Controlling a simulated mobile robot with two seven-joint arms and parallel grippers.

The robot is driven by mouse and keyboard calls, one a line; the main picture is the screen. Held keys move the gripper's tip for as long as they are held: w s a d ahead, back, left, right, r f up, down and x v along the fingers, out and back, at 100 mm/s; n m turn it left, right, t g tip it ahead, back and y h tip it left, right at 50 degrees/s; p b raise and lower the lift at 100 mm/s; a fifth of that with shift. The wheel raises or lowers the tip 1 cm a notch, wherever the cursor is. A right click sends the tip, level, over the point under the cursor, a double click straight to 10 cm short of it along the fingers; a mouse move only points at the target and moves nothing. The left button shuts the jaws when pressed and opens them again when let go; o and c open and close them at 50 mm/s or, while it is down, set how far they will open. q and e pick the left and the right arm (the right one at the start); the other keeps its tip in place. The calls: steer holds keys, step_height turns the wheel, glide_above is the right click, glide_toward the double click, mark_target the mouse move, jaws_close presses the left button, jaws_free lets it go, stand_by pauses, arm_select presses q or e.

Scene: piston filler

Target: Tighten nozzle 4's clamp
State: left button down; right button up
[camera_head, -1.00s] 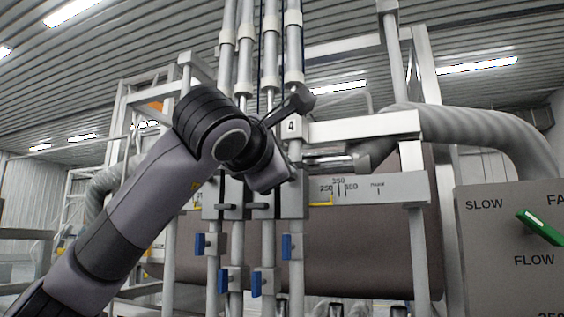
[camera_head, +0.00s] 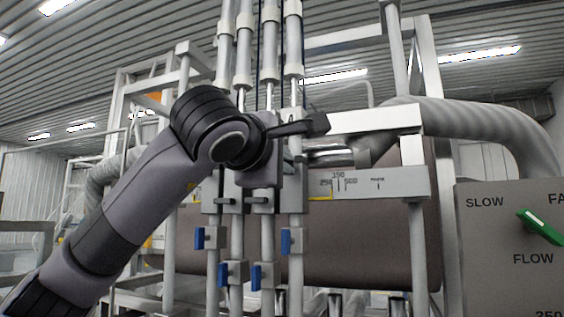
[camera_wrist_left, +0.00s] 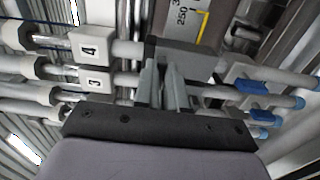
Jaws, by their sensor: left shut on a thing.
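In the left wrist view, nozzle 4 is the top tube, with a white block marked 4 (camera_wrist_left: 88,50). Its grey clamp block (camera_wrist_left: 195,64) lies to the right of that label. My left gripper (camera_wrist_left: 163,72) has its two fingers close together at this clamp. It is shut on the clamp's small handle, which the fingers mostly hide. In the head view, nozzle 4's clamp block (camera_head: 293,203) is on the rightmost tube, and my left wrist covers the fingertips and part of the tubes. My right gripper is not in view.
Nozzle 3's block (camera_wrist_left: 95,83) is close beside. Blue valve handles (camera_head: 285,243) hang below the clamps. A scale plate (camera_head: 395,183) and metal frame stand to the right. A control panel (camera_head: 500,270) with a green knob (camera_head: 540,227) is at far right.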

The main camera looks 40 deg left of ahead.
arm_select(q)
steer(key=c, duration=1.2)
jaws_free()
steer(key=shift+s, duration=0.1)
steer(key=b+v, duration=0.2)
steer(key=v, duration=0.5)
